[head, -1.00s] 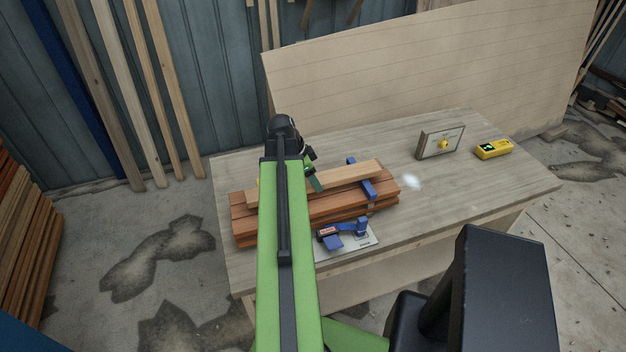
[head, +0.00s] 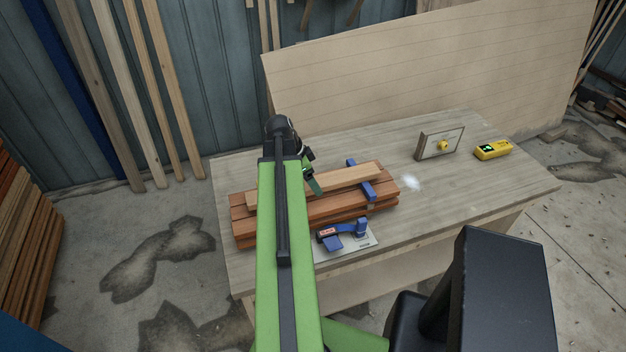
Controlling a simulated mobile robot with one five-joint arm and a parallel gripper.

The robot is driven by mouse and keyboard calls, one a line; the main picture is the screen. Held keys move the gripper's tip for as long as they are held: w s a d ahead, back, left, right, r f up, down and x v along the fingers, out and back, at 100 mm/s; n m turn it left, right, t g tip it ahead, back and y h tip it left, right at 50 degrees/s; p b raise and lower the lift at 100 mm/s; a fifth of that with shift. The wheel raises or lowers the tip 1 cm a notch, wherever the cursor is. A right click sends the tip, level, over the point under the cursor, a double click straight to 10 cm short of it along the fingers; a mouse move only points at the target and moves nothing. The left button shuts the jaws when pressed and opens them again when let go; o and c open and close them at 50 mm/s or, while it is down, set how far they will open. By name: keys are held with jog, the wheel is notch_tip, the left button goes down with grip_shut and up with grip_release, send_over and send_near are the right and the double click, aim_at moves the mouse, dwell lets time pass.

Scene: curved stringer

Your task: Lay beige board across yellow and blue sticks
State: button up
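The beige board (head: 350,180) lies lengthwise above a stack of reddish-brown planks (head: 340,208). Its right part crosses over the blue stick (head: 367,190), whose two ends show on either side of it. The yellow stick is not visible; my arm covers the left-middle of the board and planks. My gripper (head: 314,184) is at the board's middle, mostly hidden behind my arm. One green finger shows against the board, and I cannot see whether the fingers are closed on it.
A blue clamp-like tool (head: 343,232) lies on a white sheet in front of the planks. A framed plaque (head: 440,143) and a yellow device (head: 492,150) stand at the right of the workbench (head: 460,185). A large panel leans behind. The bench's right side is mostly clear.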

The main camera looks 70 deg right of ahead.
jog(key=p+v, duration=1.4)
jog(key=v, duration=0.2)
jog(key=w+a+f+n+t+b, duration=0.1)
jog(key=w+a+f+n+b, duration=0.3)
jog(key=w+a, duration=0.75)
jog(key=w+a+f+n+t+b, duration=0.1)
jog(key=w+a+f+n+b, duration=0.25)
jog(key=w+a, duration=0.85)
jog(key=w+a+f+n+y+b, duration=0.1)
jog(key=w+a+f+n+b, duration=0.1)
jog(key=a+n, duration=0.8)
jog(key=w+a+f+n+t+y+b, duration=0.1)
jog(key=w+a+f+n+b, duration=0.2)
jog(key=a+n, duration=0.7)
jog(key=w+a+f, duration=0.1)
jog(key=a, duration=0.8)
jog(key=shift+a+f+n+y, duration=0.35)
jog(key=shift+a+y, duration=0.05)
